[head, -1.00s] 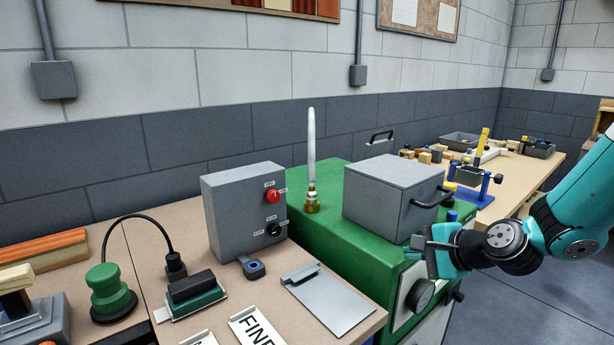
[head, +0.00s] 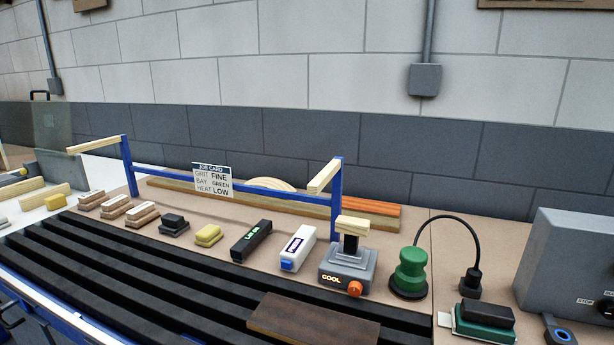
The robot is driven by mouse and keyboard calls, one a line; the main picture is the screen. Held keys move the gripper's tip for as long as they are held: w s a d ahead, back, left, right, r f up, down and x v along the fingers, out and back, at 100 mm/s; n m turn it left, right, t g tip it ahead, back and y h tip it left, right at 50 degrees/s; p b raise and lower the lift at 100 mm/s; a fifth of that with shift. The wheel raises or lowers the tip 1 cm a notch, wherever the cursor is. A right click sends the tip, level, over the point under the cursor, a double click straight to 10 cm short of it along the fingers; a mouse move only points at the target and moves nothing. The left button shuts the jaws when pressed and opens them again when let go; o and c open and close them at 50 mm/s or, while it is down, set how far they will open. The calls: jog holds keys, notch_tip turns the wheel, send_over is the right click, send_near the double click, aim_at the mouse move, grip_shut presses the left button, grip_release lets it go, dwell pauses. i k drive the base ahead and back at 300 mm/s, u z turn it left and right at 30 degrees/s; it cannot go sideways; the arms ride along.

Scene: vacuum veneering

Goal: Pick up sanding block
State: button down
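Several small blocks stand in a row on the bench in the head view, and I cannot tell for sure which is the sanding block. Three tan-and-brown blocks are at the left: a left one (head: 90,198), a middle one (head: 115,207) and a right one (head: 142,215). A black block (head: 173,224) and a yellow block (head: 208,236) stand to their right. A green block with a black top (head: 485,318) sits on a pale plate at the far right. A job card (head: 212,180) reads grit FINE, bay GREEN, heat LOW. My gripper is out of view.
A blue frame with wooden ends (head: 233,181) rises behind the row. Right of the blocks stand a black device (head: 251,241), a white device (head: 298,247), a grey COOL unit (head: 348,267) and a green knob (head: 410,273). A dark board (head: 315,325) lies on black slats in front.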

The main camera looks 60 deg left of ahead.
aim_at(91, 201)
jog(key=u, duration=3.05)
